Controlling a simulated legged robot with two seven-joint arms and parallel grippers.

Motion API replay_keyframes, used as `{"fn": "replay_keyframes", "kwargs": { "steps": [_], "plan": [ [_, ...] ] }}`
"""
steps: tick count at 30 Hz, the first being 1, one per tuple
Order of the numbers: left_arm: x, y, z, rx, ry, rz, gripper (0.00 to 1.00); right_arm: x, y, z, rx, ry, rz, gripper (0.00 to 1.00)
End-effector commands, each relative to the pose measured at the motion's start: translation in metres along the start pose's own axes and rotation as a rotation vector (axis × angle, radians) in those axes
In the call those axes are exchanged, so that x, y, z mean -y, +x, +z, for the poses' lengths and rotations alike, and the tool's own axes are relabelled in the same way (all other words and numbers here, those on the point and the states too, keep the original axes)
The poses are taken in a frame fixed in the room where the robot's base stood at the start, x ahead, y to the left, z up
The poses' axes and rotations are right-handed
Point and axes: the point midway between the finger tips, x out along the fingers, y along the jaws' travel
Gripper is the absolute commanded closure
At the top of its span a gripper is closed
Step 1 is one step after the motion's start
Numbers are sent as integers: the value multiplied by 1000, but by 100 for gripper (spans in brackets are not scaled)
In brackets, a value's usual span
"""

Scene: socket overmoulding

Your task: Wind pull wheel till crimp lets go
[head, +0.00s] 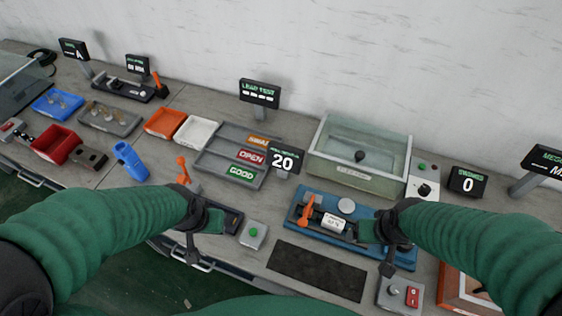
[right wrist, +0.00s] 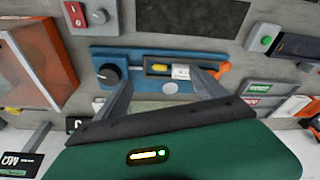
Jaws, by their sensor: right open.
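The blue pull fixture (head: 310,194) lies on the bench at centre right in the head view. It carries an orange lever (head: 305,211), a round grey disc (head: 346,205) and a white-labelled part (head: 333,223). In the right wrist view, a black round wheel (right wrist: 108,74) sits at the left end of the fixture and the label (right wrist: 181,72) at its middle. My right gripper (right wrist: 160,84) is open above the fixture, its fingers spread between wheel and lever; no hold on the wheel shows. My left gripper (head: 195,225) is beside a dark device (head: 232,218); its fingertips are unclear.
A display reading 20 (head: 284,160) stands behind the fixture, and one reading 0 (head: 467,183) at right. A clear-walled tank (head: 360,180) is behind. A green-button box (head: 253,235), black mat (head: 315,270) and red-switch box (head: 400,295) lie in front.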

Motion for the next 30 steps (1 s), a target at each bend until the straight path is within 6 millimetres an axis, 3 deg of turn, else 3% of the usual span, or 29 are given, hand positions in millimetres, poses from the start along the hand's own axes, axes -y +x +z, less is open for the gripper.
{"fn": "replay_keyframes", "kwargs": {
  "steps": [14, 17, 19, 21, 24, 30],
  "plan": [
    [0, -4, -1, 0, 1, 0, 64, -6, -3, -6, 10, -1, 2, 19],
    [0, -22, -5, 0, 0, 0, 64, -39, -9, -30, 72, -22, 8, 19],
    [0, -35, -8, 0, 0, 0, 64, -77, -11, -48, 134, -56, 7, 19],
    [0, -44, -11, -1, 0, 0, 64, -113, -11, -59, 185, -96, -1, 19],
    [0, -49, -12, 0, 0, 0, 64, -145, -8, -64, 227, -143, -15, 19],
    [0, -48, -11, 0, 1, 0, 64, -152, 15, -58, 236, -164, -22, 19]
  ]
}}
